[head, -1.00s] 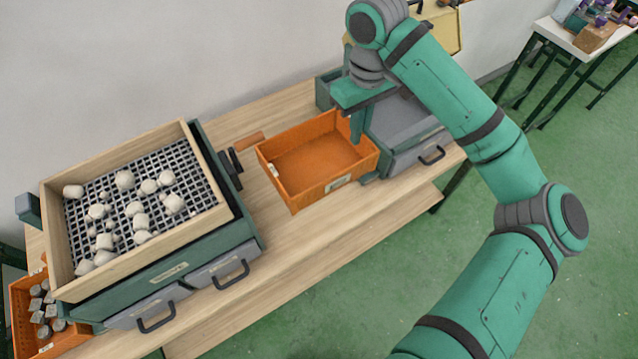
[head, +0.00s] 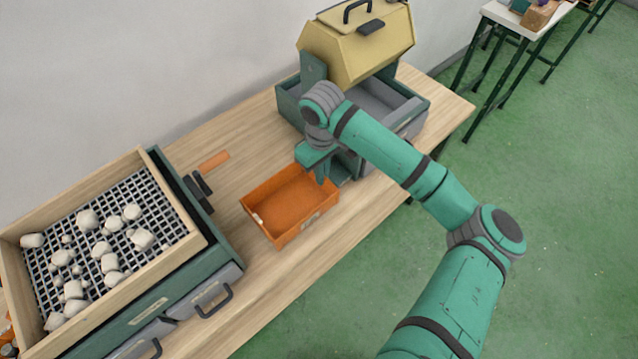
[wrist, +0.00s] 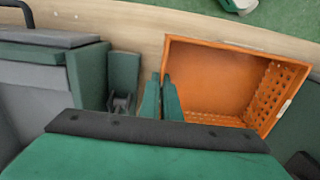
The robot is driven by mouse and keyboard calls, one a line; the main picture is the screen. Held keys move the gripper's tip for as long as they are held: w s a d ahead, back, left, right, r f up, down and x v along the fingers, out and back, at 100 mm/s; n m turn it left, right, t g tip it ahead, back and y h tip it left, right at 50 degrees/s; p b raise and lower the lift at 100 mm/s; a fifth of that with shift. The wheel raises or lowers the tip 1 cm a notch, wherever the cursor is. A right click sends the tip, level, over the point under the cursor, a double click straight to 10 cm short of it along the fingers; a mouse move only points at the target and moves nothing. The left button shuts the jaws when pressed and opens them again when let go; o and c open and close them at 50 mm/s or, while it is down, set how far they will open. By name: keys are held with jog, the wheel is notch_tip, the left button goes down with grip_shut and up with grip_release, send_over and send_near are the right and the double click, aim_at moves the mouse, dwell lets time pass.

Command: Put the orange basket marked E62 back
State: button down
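The orange basket (head: 277,237) is empty, with pale labels too small to read. It is upright over the middle of the bench, at or just above the wood; I cannot tell if it touches. My gripper (head: 322,178) points down at the basket's right wall. In the wrist view my gripper's fingers (wrist: 162,98) are close together, one on each side of the wall of the basket (wrist: 215,62), and look closed on it.
A wooden-framed sieve (head: 187,220) with white lumps stands on the left over grey drawers. An orange-handled tool (head: 214,162) lies behind the basket. A machine with a yellow hood (head: 360,45) stands right. Bare bench (head: 235,125) lies behind; another orange basket (head: 7,335) shows lower left.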

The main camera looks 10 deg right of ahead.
jog(key=shift+d+f, duration=0.1)
jog(key=shift+f, duration=2)
jog(key=c, duration=2)
grip_release()
notch_tip(320, 180, up, 12)
jog(key=shift+r, duration=0.2)
jog(key=shift+w, duration=0.1)
